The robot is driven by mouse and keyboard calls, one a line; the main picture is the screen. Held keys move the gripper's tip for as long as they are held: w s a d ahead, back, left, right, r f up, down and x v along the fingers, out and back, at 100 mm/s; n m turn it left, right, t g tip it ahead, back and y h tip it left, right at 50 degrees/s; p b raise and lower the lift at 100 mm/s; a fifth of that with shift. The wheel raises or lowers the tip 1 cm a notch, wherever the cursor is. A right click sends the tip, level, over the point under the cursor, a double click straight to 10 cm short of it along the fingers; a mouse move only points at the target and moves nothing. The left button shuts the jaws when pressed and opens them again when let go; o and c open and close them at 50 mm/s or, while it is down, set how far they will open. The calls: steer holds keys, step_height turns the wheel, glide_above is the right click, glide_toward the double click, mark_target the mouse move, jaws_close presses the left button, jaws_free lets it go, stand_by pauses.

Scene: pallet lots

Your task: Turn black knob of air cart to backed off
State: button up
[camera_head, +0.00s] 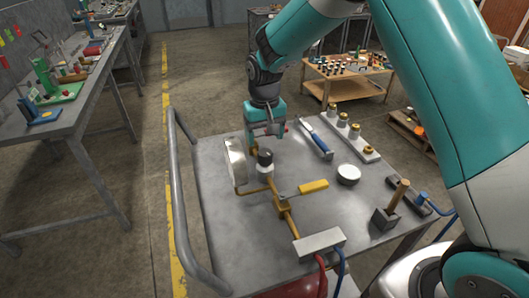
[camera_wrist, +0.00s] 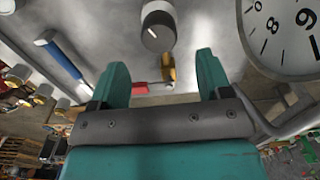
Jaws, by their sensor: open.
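The black knob (camera_head: 265,156) sits on top of a pale round body on the brass piping of the air cart (camera_head: 225,205). A round dial gauge (camera_head: 235,158) stands just left of it. My gripper (camera_head: 267,134) is above and just behind the knob, apart from it and empty. In the wrist view the knob (camera_wrist: 158,30) shows a pale mark and lies beyond the gap between the two open teal fingers (camera_wrist: 160,70). The gauge face (camera_wrist: 290,35) is at the upper right there, partly cut off.
A yellow lever handle (camera_head: 313,186) and a grey block (camera_head: 319,241) with hoses are in front.

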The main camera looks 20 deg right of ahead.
mark_target(265, 151)
step_height(265, 151, down, 7)
steer(key=shift+r+p, duration=0.1)
steer(key=shift+p, duration=0.2)
steer(key=c, duration=0.9)
